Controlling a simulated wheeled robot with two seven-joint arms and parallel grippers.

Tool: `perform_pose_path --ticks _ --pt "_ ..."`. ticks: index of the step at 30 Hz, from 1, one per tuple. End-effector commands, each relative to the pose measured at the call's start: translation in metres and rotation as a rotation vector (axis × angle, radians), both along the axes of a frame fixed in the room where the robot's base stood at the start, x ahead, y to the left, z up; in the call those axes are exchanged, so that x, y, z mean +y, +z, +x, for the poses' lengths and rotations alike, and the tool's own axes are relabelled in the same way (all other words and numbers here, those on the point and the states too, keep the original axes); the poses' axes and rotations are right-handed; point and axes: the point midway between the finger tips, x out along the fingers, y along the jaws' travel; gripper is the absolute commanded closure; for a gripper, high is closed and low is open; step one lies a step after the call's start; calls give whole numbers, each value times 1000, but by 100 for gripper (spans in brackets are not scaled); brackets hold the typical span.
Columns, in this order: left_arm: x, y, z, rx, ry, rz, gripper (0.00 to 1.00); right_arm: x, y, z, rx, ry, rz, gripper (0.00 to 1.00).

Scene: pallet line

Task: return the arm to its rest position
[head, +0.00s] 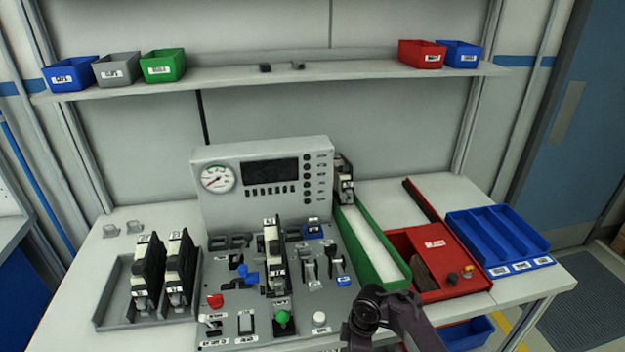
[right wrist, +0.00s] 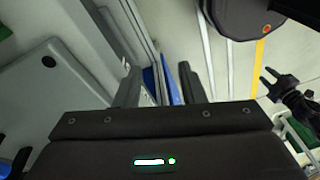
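My right gripper (right wrist: 158,82) shows in the right wrist view. Its two dark fingers stand apart with nothing held between them. Behind the gap are a grey edge and a strip of blue, out of focus in detail. In the head view, a dark jointed part of my arm (head: 385,314) shows at the bottom, in front of the table's front edge; I cannot make out fingertips there.
The table holds a grey control panel (head: 262,188), a grey rack (head: 112,300) with black-and-white modules, a green bin (head: 398,277), a red tray (head: 462,287) and a blue tray (head: 497,238). Small bins line the shelf (head: 330,73). Floor at right is open.

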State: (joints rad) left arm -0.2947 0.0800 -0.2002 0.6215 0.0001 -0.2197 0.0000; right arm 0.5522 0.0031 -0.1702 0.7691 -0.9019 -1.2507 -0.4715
Motion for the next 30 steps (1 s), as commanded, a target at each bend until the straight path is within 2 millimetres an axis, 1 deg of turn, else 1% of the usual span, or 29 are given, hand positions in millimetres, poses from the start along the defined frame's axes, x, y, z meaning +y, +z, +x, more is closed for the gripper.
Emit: perform_pose_path --ticks 1,2,5,6,8,9,11,12,14,15,17,18,20,21,24,27,30 --pt "0 -7 -1 1 0 0 64 0 -24 -13 19 -46 14 64" --pt "0 -10 -1 2 0 0 64 1 -36 -20 29 -76 23 64" --pt "0 -20 -4 5 0 0 64 2 -83 -48 62 -203 52 64" --pt "0 -25 -5 6 0 0 64 1 -107 -63 76 -267 63 64" --pt "0 -34 -6 7 0 1 64 -2 -145 -89 97 -376 76 64" --pt "0 -40 -6 8 0 1 64 -5 -170 -108 107 -453 80 64" --pt "0 -47 -6 7 0 1 64 -11 -206 -137 117 -565 80 64" --pt "1 -53 -6 7 0 1 64 -16 -229 -157 121 -638 77 64" --pt "1 -60 -6 7 1 0 64 -26 -261 -189 122 -742 65 64" --pt "1 -65 -6 7 1 0 64 -33 -281 -211 118 -809 54 64" --pt "1 -73 -6 7 1 0 64 -46 -309 -245 107 -904 33 64" --pt "1 -78 -6 8 1 1 64 -55 -326 -269 98 -962 17 64" --pt "1 -85 -6 8 1 1 64 -70 -347 -304 77 -1043 -10 64" --pt "1 -89 -6 8 1 1 64 -80 -359 -326 61 -1090 -27 64" --pt "1 -98 -6 8 1 1 64 -102 -379 -373 20 -1180 -67 64" --pt "1 -103 -6 8 0 1 64 -118 -389 -405 -16 -1235 -95 64" --pt "0 -105 -6 8 0 1 64 -127 -393 -423 -40 -1263 -110 64"
